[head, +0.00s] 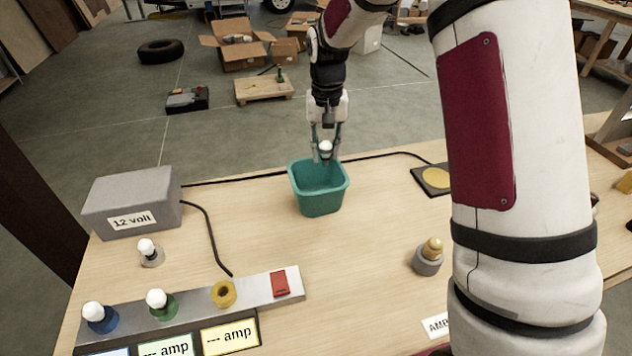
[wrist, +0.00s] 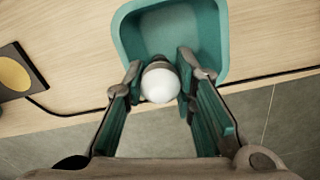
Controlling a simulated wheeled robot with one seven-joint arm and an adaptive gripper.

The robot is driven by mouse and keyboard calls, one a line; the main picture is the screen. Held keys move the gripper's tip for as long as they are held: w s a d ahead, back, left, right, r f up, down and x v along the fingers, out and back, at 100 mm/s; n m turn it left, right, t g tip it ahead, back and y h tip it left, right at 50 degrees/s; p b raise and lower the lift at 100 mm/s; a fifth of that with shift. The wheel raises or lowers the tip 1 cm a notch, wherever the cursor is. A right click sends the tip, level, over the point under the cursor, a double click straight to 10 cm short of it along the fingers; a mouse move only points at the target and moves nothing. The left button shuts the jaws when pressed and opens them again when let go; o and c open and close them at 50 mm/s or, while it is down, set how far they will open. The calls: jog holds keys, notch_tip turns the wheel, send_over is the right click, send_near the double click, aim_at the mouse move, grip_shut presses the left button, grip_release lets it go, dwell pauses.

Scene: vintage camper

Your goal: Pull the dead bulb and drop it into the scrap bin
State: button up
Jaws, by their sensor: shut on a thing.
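My gripper (head: 325,152) is shut on a white bulb (head: 325,147) and holds it over the back part of the teal scrap bin (head: 320,200). In the wrist view the bulb (wrist: 160,82) sits between the two fingertips, with the bin (wrist: 225,45) beyond it. The bin's visible inside looks empty. On the metal strip (head: 255,290), the yellow socket (head: 223,293) holds no bulb. White bulbs stand in the blue socket (head: 94,312) and the green socket (head: 157,300).
A grey 12 volt box (head: 132,200) stands at the left, with another white bulb (head: 147,248) in front. A yellow-topped bulb (head: 432,248) stands in a grey holder to the right. A black cable (head: 255,178) runs behind the bin. A yellow disc pad (head: 436,179) lies right of the bin.

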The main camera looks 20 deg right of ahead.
aim_at(325, 164)
jog(key=shift+f+b, duration=0.9)
jog(key=shift+f, duration=2.05)
jog(key=o, duration=1.1)
jog(key=shift+c, duration=0.2)
jog(key=shift+r, duration=0.1)
notch_tip(325, 164, up, 11)
jog(key=shift+f, duration=0.2)
jog(key=shift+r, duration=0.65)
